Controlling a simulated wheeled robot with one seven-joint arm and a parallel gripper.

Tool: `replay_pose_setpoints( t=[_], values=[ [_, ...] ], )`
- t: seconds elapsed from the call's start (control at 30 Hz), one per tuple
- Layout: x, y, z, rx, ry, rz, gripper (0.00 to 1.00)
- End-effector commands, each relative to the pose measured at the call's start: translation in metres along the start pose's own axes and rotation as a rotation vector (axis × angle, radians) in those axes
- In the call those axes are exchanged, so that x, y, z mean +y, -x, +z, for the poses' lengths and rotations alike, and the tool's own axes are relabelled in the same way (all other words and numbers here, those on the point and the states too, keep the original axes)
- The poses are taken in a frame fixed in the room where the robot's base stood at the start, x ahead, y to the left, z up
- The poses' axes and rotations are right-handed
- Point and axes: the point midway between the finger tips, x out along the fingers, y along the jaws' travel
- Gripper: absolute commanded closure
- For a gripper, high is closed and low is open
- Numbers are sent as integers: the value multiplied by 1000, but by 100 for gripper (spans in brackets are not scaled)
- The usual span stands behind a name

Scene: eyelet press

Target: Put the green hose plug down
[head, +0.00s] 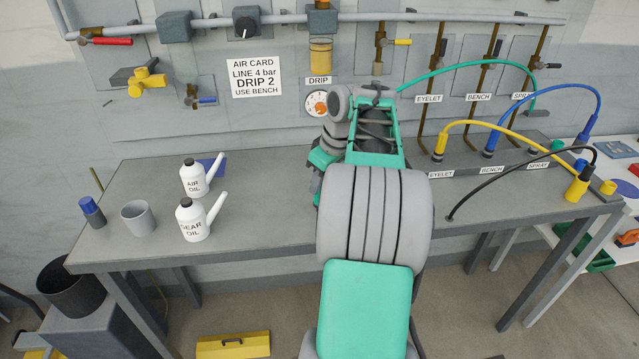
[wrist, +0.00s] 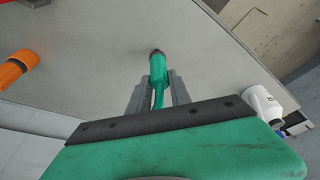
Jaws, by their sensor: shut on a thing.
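The green hose plug (wrist: 159,67) is between the two grey fingers of my gripper (wrist: 158,84) in the wrist view. Its dark tip points away from my gripper, and the green hose trails back between the fingers. My gripper is shut on it. Grey bench surface shows behind the plug; I cannot tell whether it touches the bench. In the head view my arm hides the gripper and the plug. The green hose (head: 464,62) arcs from behind my arm to the right side of the bench.
The bench (head: 266,191) holds an air oil can (head: 193,180), a gear oil can (head: 192,222) and a grey cup (head: 138,219) on the left. On the right, a yellow plug (head: 440,146) and a blue plug (head: 490,146) stand at the labelled rail; a black hose (head: 500,180) crosses the bench.

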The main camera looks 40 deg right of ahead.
Motion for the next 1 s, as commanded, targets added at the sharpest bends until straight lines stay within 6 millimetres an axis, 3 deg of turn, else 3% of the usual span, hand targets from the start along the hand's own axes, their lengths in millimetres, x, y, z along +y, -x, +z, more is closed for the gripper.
replay_pose_setpoints(
  t=[0.23, 0.27, 0.5, 0.83, 1.0],
  values=[
    [0, -4, 1, 0, 0, 0, 100],
    [0, -3, 1, 0, 0, 0, 74],
    [0, -2, 1, 0, 0, -1, 54],
    [0, 5, -1, 1, 1, 0, 54],
    [2, 40, -1, 2, 0, 3, 54]
  ],
)
